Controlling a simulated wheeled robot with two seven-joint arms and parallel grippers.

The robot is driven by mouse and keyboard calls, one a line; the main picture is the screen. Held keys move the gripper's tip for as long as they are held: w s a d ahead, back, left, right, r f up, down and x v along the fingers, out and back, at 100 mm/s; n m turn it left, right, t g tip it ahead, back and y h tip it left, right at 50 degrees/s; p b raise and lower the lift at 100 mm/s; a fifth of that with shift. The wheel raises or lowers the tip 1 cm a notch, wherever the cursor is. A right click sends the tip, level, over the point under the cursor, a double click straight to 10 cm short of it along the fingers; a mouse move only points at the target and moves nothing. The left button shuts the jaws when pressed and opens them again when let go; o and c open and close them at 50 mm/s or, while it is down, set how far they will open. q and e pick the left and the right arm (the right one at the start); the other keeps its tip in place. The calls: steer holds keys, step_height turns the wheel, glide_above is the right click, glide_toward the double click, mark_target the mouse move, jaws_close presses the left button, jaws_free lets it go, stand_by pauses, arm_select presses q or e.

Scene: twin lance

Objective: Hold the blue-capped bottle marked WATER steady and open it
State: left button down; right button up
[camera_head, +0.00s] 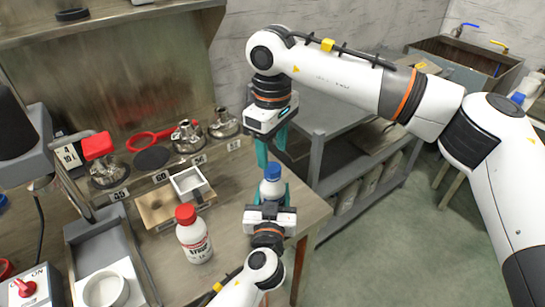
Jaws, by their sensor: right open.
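The blue-capped bottle (271,188) is white and upright near the right end of the wooden bench. Its blue cap (273,172) shows clearly; its label is hidden. My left gripper (271,194) comes up from the bottom of the head view. Its teal fingers are on both sides of the bottle's body and shut on it. My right gripper (272,158) hangs fingers-down from above, just over the cap. Its teal fingers are open and empty, apart from the cap as far as I can see.
A red-capped white bottle (193,236) stands on the bench left of my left gripper. A small white square tray (190,184), metal burners (188,138) and a grey tray with a white bowl (105,289) lie farther left. A grey shelf cart (345,150) stands behind at right.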

mark_target(272, 167)
steer(key=shift+r, duration=0.2)
steer(key=m, duration=0.7)
steer(key=shift+r, duration=0.3)
steer(key=m, duration=0.6)
steer(key=shift+r, duration=0.25)
steer(key=m, duration=0.4)
steer(key=shift+r, duration=0.15)
steer(key=m, duration=0.4)
steer(key=shift+r, duration=0.15)
steer(key=m, duration=0.6)
steer(key=shift+r, duration=0.25)
steer(key=m, duration=0.4)
steer(key=shift+r+m, duration=0.15)
steer(key=shift+m, duration=0.15)
steer(key=m, duration=0.3)
steer(key=shift+r+m, duration=0.15)
steer(key=shift+m, duration=0.25)
steer(key=m, duration=0.4)
steer(key=shift+r, duration=0.15)
steer(key=m, duration=0.4)
steer(key=shift+r+m, duration=0.15)
steer(key=shift+m, duration=0.15)
steer(key=shift+f+m, duration=0.3)
steer(key=shift+f, duration=0.2)
step_height(272, 167, down, 7)
